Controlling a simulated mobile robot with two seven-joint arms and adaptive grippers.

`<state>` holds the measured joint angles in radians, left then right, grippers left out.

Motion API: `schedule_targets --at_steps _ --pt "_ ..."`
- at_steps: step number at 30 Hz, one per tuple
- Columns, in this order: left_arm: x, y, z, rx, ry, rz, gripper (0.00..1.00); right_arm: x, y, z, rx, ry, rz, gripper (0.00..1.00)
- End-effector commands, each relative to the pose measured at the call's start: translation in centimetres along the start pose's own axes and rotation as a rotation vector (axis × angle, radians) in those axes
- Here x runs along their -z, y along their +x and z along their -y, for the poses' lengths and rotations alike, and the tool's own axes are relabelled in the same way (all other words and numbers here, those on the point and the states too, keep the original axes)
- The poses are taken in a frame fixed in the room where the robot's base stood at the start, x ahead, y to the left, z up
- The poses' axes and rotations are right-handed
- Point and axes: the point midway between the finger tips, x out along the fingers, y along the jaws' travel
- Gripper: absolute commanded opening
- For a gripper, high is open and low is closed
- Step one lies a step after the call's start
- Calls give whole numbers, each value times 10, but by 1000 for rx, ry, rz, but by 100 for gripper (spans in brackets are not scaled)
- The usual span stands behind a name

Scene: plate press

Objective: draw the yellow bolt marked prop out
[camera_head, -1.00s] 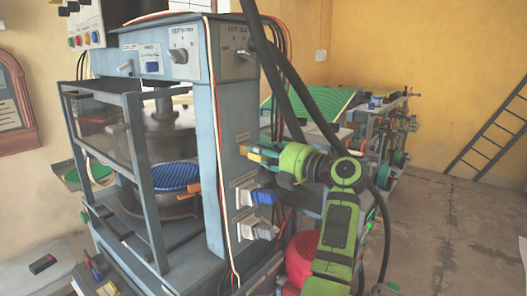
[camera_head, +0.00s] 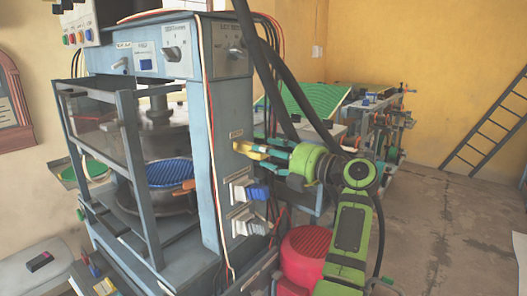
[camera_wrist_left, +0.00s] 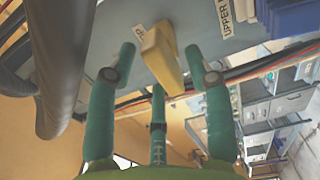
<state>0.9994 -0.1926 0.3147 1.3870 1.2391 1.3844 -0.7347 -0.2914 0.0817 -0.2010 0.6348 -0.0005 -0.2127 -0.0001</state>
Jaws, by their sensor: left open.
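The yellow bolt (camera_head: 248,151) sticks out from the side of the blue-grey press post, just below a small label. In the left wrist view the yellow bolt (camera_wrist_left: 164,58) is a block-like piece beside a label (camera_wrist_left: 138,32) that is only partly readable. My left gripper (camera_head: 272,147) is beside the post at the bolt's height. In the wrist view its green fingers (camera_wrist_left: 160,66) are spread on both sides of the bolt, with gaps showing, and a third finger is below. It is open and holds nothing. My right gripper is not in view.
Below the bolt, a blue-handled switch (camera_head: 257,192) and a grey one (camera_head: 252,225) stick out from the post. Thick dark hoses hang close to my left wrist. A red ribbed housing (camera_head: 305,258) stands below. The floor at the right is clear.

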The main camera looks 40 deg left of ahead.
Motion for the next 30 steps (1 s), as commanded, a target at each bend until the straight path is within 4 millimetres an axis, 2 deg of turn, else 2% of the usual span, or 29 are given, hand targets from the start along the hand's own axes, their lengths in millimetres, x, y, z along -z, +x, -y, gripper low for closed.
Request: schedule_targets --at_steps 6,13,19,30 --pt "-1 -50 0 1 0 6 52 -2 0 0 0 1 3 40" --pt "-1 -89 0 0 0 5 52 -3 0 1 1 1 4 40" --pt "0 -101 -1 -1 -2 2 52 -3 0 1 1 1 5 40" --pt "0 -102 -1 -1 -2 2 52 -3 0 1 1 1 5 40"
